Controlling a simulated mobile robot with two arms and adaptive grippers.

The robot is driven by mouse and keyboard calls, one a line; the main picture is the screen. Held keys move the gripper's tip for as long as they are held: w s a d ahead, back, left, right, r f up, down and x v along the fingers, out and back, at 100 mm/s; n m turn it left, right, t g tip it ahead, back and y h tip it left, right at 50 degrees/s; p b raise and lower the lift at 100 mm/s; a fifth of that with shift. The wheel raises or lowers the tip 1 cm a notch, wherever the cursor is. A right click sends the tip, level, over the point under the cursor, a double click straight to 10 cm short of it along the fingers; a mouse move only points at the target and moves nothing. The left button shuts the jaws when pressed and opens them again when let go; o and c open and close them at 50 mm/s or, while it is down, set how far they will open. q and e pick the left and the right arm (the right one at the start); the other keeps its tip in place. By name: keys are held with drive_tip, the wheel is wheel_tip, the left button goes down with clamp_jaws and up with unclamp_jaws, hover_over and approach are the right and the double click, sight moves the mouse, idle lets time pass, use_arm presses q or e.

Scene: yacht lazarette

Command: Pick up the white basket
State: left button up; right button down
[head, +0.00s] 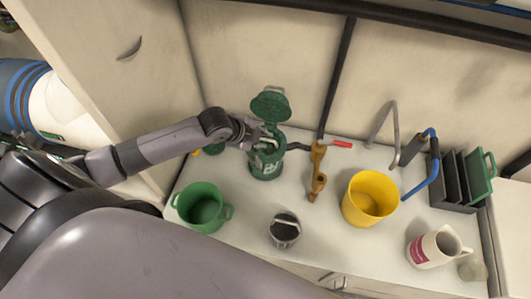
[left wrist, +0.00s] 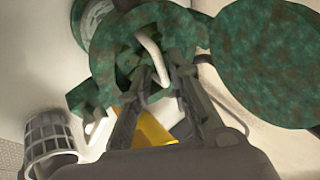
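A pale grey slotted basket (left wrist: 50,145) stands at the lower left of the left wrist view; it may be the white basket. I cannot surely match it to the small grey container (head: 285,230) with a pale handle in the head view. My left gripper (head: 262,138) is at the lidded green canister (head: 266,165), away from that container. In the left wrist view its fingers (left wrist: 157,68) are apart, with a white curved handle between them and green parts beyond. No grip on a basket shows. My right gripper is not in view.
A metal tap (head: 382,122) is behind. The canister's open lid (head: 270,104) stands up at the wall.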

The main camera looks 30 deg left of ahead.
use_arm(q)
drive_tip(key=shift+x, duration=1.45)
clamp_jaws()
